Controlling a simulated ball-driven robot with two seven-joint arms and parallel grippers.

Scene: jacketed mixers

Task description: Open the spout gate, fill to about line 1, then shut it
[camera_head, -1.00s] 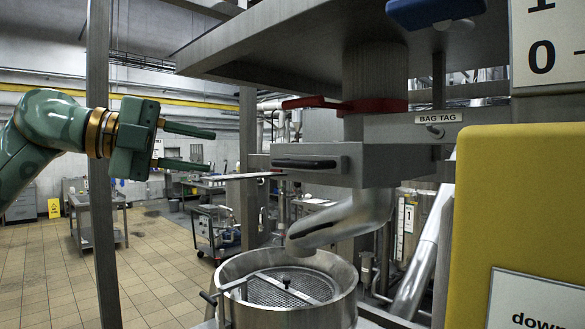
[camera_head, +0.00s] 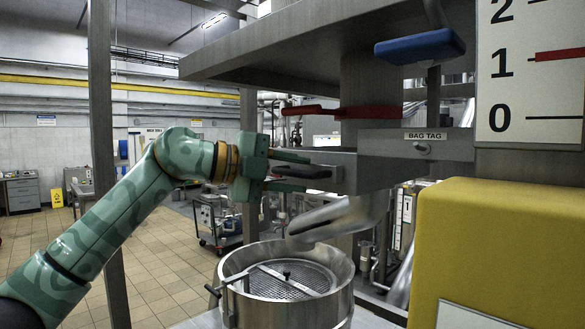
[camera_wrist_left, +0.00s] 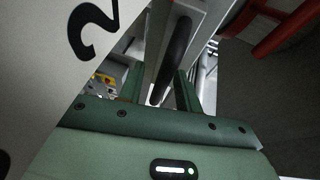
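The spout gate is a grey steel housing (camera_head: 375,172) with a black bar handle (camera_head: 305,172) on its front. My left gripper (camera_head: 298,172) is open, one finger above and one below the handle. In the left wrist view the black handle (camera_wrist_left: 173,60) lies between the two spread fingers (camera_wrist_left: 160,90), with gaps showing beside it. The spout (camera_head: 340,215) hangs below the gate; no material shows coming out. The round steel vessel (camera_head: 340,305) below has a bare mesh screen. The white scale (camera_head: 545,90) shows 0, 1 and 2, with a red mark at 1. My right gripper is out of view.
A red lever (camera_head: 368,112) crosses the pipe above the gate. A blue handle (camera_head: 420,46) hangs higher up. A yellow box (camera_head: 480,240) fills the right front. A steel post (camera_head: 102,150) stands at left, and a cart (camera_head: 217,220) stands behind.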

